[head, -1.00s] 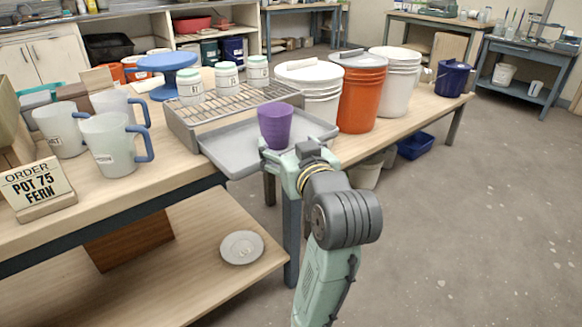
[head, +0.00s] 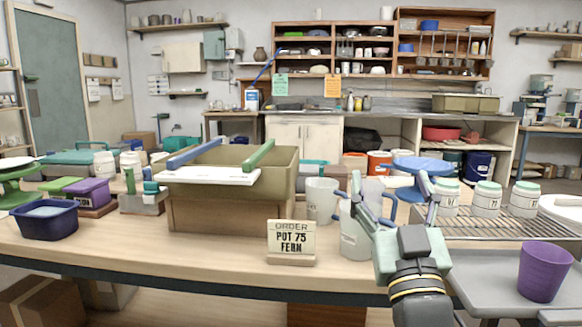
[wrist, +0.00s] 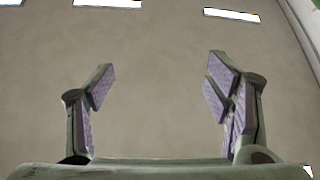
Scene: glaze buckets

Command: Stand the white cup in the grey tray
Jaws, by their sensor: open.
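The grey tray (head: 488,278) lies at the lower right of the head view, partly cut off by the frame edge. A purple cup (head: 543,270) stands upright on it. I cannot pick out a plain white cup for certain. My gripper (head: 393,188) is raised in front of the jugs, left of the tray, fingers apart and empty.
A wire rack (head: 515,228) with several white jars stands behind the tray. An order sign (head: 291,240) reads "POT 75 FERN". A large olive bin (head: 230,205) is left of the jugs. A blue tub (head: 45,220) sits far left. The table's front strip is mostly clear.

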